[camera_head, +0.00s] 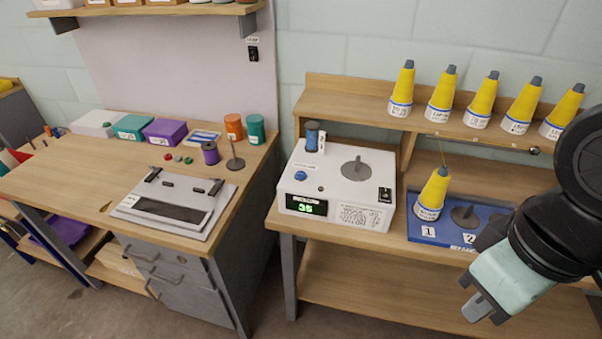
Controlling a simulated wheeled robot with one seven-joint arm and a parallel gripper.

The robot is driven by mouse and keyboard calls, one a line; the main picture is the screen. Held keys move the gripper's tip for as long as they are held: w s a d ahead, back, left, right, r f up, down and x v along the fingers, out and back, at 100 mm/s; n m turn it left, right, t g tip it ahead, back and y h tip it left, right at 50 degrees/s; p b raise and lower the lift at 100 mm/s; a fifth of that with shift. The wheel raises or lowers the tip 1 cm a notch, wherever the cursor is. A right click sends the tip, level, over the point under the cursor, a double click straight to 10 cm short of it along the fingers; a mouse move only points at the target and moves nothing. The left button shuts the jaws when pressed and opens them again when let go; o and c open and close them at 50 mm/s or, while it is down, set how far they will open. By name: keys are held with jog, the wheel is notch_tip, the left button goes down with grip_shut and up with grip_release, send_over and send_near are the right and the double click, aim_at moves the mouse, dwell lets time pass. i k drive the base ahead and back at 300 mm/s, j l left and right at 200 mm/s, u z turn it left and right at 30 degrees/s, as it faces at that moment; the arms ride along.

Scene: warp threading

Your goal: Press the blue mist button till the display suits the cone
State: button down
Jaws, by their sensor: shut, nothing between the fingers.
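A white machine (335,185) stands on the left part of the right-hand bench. The blue button (300,175) is on its top, at the left. The display (306,206) on its front face shows green digits that read 35. A yellow cone (435,190) with a grey tip and a white-and-blue base band stands tilted on the blue tray, by the label 1; the print on its band is too small to read. My gripper (480,306) is shut and empty at the lower right, in front of the bench, well to the right of the button and apart from the machine.
A grey disc with a peg (355,169), a blue spool (312,136) and a black switch (385,195) are on the machine. Several yellow cones stand on the shelf (340,104) behind. The blue tray (430,232) lies between machine and arm. Another bench (75,190) is at left.

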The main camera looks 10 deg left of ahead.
aim_at(300, 174)
jog(key=i+l, duration=0.15)
jog(key=i, duration=0.2)
jog(key=i+l, duration=0.1)
jog(key=i, duration=0.25)
jog(key=u, duration=2.25)
